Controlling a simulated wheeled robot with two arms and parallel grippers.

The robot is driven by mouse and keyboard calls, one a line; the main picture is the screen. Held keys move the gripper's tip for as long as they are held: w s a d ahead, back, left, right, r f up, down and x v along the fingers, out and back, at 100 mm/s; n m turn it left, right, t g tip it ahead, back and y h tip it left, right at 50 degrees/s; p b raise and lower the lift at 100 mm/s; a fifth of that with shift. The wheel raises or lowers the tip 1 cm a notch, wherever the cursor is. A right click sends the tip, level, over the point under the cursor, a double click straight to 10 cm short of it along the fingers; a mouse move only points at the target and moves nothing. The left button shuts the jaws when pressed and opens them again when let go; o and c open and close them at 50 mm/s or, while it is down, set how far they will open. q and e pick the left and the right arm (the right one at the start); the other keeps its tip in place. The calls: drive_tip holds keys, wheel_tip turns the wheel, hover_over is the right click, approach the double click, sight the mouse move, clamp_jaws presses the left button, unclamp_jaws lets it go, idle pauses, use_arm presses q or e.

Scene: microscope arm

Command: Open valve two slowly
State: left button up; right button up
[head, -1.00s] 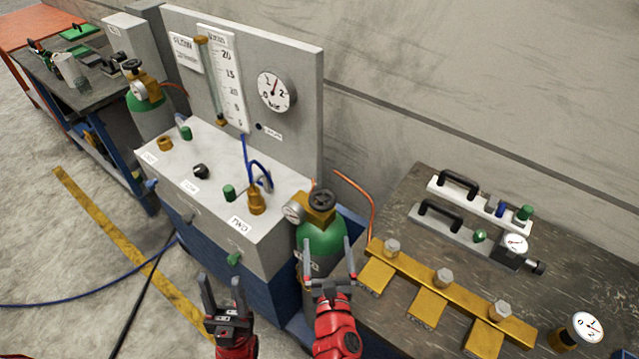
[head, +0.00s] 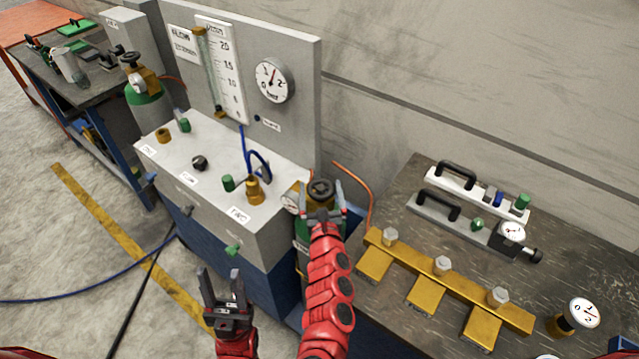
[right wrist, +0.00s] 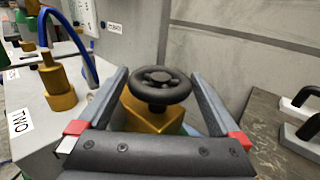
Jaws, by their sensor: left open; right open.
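A green gas cylinder (head: 304,232) stands beside the grey box labelled TWO, with a brass valve body and a black handwheel (head: 320,190) on top. The handwheel (right wrist: 158,84) shows whole in the right wrist view, above the brass block (right wrist: 150,116). My right gripper (head: 323,198) is open at the valve, and its two fingers lie either side of the handwheel. In the right wrist view a gap shows between each finger and the wheel. My left gripper (head: 222,290) is open and empty, low in front of the box. The arm hides much of the cylinder.
The grey box (head: 215,165) bears a panel with a flow tube and a round gauge (head: 274,81). A second cylinder (head: 146,100) stands at the left. A dark bench (head: 395,205) with a yellow manifold (head: 440,270) and handled blocks is on the right.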

sight(319, 180)
drive_tip(key=shift+w+a, duration=0.15)
drive_tip(key=shift+w, duration=0.5)
drive_tip(key=shift+w+b, duration=0.45)
drive_tip(key=shift+w, duration=0.4)
